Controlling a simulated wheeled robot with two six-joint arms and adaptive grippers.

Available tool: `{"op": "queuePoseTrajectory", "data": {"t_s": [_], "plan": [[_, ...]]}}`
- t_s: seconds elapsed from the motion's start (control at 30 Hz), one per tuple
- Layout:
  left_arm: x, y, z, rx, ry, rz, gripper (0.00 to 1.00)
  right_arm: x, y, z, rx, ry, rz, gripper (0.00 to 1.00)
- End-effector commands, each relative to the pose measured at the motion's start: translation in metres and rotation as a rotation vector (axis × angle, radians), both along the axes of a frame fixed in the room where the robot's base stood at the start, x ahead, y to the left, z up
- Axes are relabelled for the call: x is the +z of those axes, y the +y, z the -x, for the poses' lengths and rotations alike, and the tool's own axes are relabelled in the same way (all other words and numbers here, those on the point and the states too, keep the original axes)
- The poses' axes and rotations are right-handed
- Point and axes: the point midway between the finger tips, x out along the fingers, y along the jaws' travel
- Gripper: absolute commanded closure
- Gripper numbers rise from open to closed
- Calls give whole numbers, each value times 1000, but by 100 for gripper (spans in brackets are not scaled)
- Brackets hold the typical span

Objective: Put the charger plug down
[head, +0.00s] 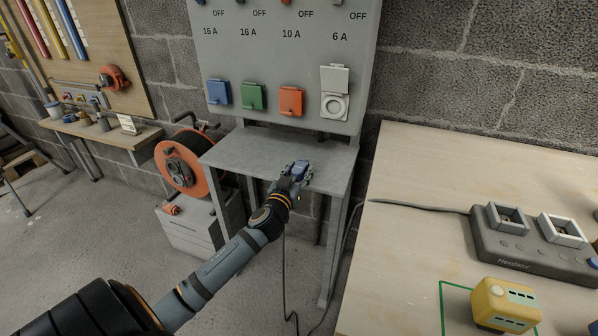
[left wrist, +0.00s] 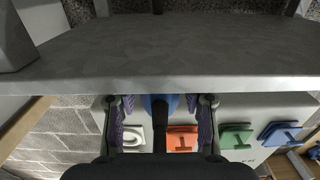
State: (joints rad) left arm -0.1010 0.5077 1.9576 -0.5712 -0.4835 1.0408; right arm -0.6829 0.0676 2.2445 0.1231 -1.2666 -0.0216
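The charger plug (head: 300,168) is blue with a dark cable. It is at the front right part of the grey metal shelf (head: 262,152) below the socket panel. My left gripper (head: 296,175) reaches it from the front. In the left wrist view, the plug (left wrist: 161,103) is between the two purple-padded fingers (left wrist: 160,118), with a gap showing on each side, so the gripper looks open around it. The fingers hide part of the plug in the head view. I cannot tell whether it touches the shelf (left wrist: 170,50). My right gripper is out of view.
The grey panel (head: 280,60) carries blue, green, orange and white sockets. An orange cable reel (head: 180,163) stands left of the shelf. At right, a wooden table (head: 420,240) holds a dark charger base (head: 535,250) and a yellow box (head: 505,305). The shelf's left part is clear.

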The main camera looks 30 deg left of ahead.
Motion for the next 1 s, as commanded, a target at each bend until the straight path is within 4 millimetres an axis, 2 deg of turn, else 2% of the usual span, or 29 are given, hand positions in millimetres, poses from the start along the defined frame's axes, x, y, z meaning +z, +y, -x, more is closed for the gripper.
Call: {"op": "queuePoseTrajectory", "data": {"t_s": [0.07, 0.37, 0.43, 0.5, 0.57, 0.8, 1.0], "plan": [[0, 0, 0, 0, 0, 0, 42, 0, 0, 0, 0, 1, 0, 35], [2, 0, 0, 0, 0, 0, 42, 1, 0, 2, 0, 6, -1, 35], [8, 0, 0, 0, 0, 0, 42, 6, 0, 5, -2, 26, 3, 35], [19, 0, 0, 0, -1, 0, 42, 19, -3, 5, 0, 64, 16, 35], [9, -3, 16, -1, 6, -6, 42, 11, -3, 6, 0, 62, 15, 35], [11, -19, 76, -2, 7, -7, 42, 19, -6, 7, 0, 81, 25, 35], [11, -26, 108, 0, 4, -2, 42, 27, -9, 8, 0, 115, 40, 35]]}}
